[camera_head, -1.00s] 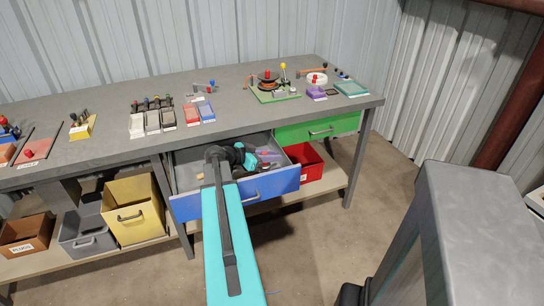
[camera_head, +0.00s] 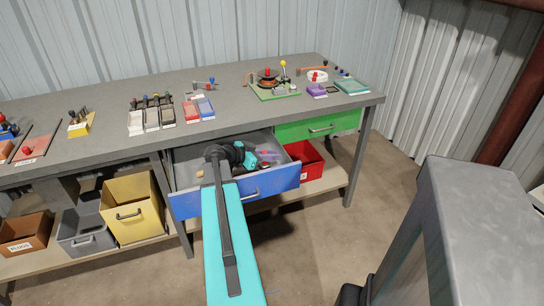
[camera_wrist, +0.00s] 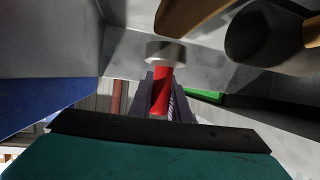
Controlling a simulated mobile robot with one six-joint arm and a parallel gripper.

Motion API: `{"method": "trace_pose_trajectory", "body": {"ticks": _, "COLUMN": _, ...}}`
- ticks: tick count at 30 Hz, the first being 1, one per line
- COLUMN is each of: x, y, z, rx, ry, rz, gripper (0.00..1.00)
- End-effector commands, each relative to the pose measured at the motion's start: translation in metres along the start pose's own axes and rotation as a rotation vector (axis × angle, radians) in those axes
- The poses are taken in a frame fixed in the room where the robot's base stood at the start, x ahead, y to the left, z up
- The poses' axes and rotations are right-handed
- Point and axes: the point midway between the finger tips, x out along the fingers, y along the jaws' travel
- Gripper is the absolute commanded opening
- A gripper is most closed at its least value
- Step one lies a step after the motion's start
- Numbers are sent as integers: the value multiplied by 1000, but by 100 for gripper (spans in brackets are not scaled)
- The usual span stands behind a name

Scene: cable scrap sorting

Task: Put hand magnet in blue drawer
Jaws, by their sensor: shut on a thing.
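The blue drawer (camera_head: 270,184) is pulled out from under the bench, its inside open from above. My gripper reaches down into it; in the head view my own wrist mostly hides the fingers. In the wrist view my gripper (camera_wrist: 163,97) is shut on the hand magnet (camera_wrist: 162,88), which has a red handle and a grey, disc-like head. The magnet is inside or just over the drawer; I cannot tell whether it touches the floor.
A brown handle (camera_wrist: 188,16) and a dark rounded object (camera_wrist: 262,32) are close by in the wrist view. A shut green drawer (camera_head: 318,126) and a red bin (camera_head: 306,160) are to the right. A yellow bin (camera_head: 132,205) stands lower left. Fixtures and small trays crowd the bench top.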

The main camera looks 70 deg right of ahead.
Motion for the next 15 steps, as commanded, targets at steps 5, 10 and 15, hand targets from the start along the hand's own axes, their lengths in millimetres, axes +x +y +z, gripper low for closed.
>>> {"method": "trace_pose_trajectory", "body": {"ticks": 5, "x": 1, "y": 0, "z": 2, "rx": 0, "ry": 1, "rz": 0, "gripper": 0}}
{"method": "trace_pose_trajectory", "body": {"ticks": 10, "x": 1, "y": 0, "z": 3, "rx": 0, "ry": 1, "rz": 0, "gripper": 0}}
{"method": "trace_pose_trajectory", "body": {"ticks": 15, "x": 1, "y": 0, "z": 3, "rx": 0, "ry": 0, "rz": 0, "gripper": 35}}
